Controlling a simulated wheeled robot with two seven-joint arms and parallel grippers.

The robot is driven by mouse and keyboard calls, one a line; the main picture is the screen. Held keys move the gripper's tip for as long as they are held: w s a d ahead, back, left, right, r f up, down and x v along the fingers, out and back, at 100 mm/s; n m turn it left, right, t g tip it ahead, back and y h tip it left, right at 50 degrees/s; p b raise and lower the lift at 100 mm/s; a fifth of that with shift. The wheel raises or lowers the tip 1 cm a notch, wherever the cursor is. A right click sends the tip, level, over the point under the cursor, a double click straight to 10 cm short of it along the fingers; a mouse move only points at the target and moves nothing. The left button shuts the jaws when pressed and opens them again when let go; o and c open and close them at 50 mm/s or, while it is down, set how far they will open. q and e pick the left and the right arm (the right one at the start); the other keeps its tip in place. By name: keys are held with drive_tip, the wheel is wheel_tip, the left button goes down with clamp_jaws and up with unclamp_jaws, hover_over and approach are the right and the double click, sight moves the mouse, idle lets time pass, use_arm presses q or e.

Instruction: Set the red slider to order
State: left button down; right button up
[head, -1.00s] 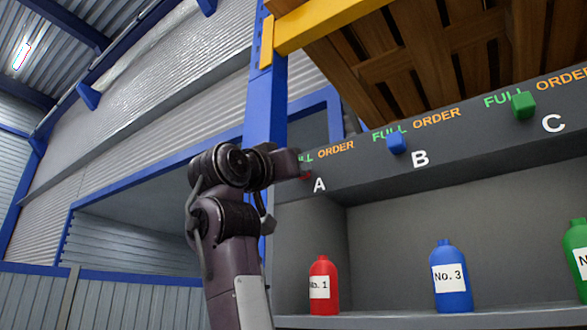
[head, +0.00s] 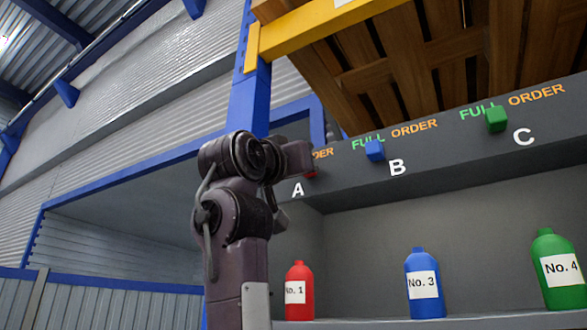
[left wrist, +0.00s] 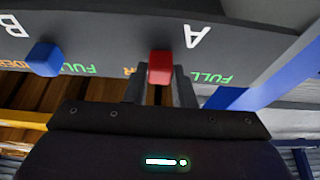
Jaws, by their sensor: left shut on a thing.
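The red slider (head: 311,173) sits on the dark shelf front above and just right of the letter A. In the left wrist view, which is upside down, the red slider (left wrist: 160,66) stands between the two fingers of my left gripper (left wrist: 161,80). The gripper is shut on it. FULL shows clear on one side of the slider there, and the slider and fingers hide most of ORDER. In the head view my left gripper (head: 305,160) covers FULL and the start of ORDER, and only its end letters show. My right gripper is out of view.
A blue slider (head: 375,150) at B and a green slider (head: 496,119) at C sit near the end of their FULL labels. Red (head: 299,290), blue (head: 424,283) and green (head: 557,271) bottles stand in the shelf below. A blue post (head: 250,105) rises behind my left arm.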

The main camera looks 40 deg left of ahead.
use_arm(q)
drive_tip(key=c, duration=1.6)
unclamp_jaws()
drive_tip(key=shift+d, duration=0.1)
drive_tip(key=o, duration=0.4)
drive_tip(key=shift+w+d, duration=0.15)
drive_tip(key=shift+d, duration=0.1)
drive_tip(key=b+v, duration=0.5)
drive_tip(key=v, duration=0.3)
drive_tip(key=shift+a+r, duration=0.1)
